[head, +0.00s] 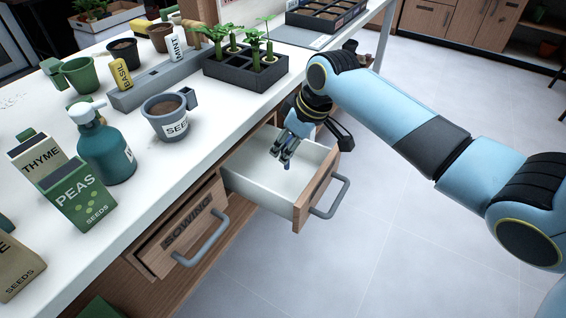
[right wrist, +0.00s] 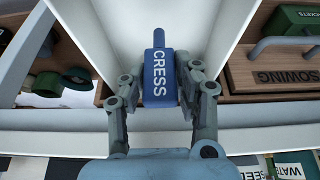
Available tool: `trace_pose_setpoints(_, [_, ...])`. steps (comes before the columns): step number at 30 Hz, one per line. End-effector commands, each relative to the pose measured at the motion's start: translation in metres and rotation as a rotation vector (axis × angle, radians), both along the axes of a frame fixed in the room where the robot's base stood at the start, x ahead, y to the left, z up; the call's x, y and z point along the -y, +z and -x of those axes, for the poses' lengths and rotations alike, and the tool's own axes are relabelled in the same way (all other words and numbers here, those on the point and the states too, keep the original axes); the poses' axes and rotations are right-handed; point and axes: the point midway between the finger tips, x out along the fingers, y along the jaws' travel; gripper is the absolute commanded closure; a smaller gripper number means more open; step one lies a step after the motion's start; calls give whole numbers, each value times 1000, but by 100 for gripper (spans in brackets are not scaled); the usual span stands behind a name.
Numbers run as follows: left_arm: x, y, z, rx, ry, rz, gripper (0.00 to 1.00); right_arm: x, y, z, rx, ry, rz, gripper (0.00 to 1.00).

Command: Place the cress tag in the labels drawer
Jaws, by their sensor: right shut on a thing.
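The cress tag (right wrist: 160,78) is a blue label marked CRESS with a narrow stem. My right gripper (right wrist: 158,92) is shut on it, one finger on each side. In the head view the right gripper (head: 287,148) points down inside the open drawer (head: 262,180), over its white floor, with little of the blue tag showing. The drawer's inside also shows in the right wrist view (right wrist: 105,22). I cannot tell whether the tag touches the floor. The writing on the drawer's wooden front is not readable. My left gripper is out of view.
A SOWING drawer (head: 187,232) is beside the open one. The white bench (head: 165,185) above holds seed packets, a teal spray bottle (head: 104,150), a SEEDS pot (head: 170,115), a tag rack (head: 155,84) and a dark seedling tray (head: 245,70). The floor at right is clear.

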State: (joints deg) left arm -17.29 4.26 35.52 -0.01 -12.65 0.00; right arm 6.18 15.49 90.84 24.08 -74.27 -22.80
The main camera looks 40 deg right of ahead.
Motion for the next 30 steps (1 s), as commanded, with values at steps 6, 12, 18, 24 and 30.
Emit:
trace_pose_setpoints(6, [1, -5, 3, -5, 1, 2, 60, -2, -12, -10, -1, 1, 1, 87])
trace_pose_setpoints(12, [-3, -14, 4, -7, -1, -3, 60, -2, -43, -9, -3, -1, 0, 87])
trace_pose_setpoints(18, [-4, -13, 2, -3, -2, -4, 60, -2, -46, -9, 0, 1, 0, 87])
trace_pose_setpoints(24, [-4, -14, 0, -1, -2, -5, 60, -2, -49, -9, -1, 1, 1, 87])
trace_pose_setpoints(30, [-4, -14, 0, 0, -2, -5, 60, -2, -48, -9, -1, 1, 1, 46])
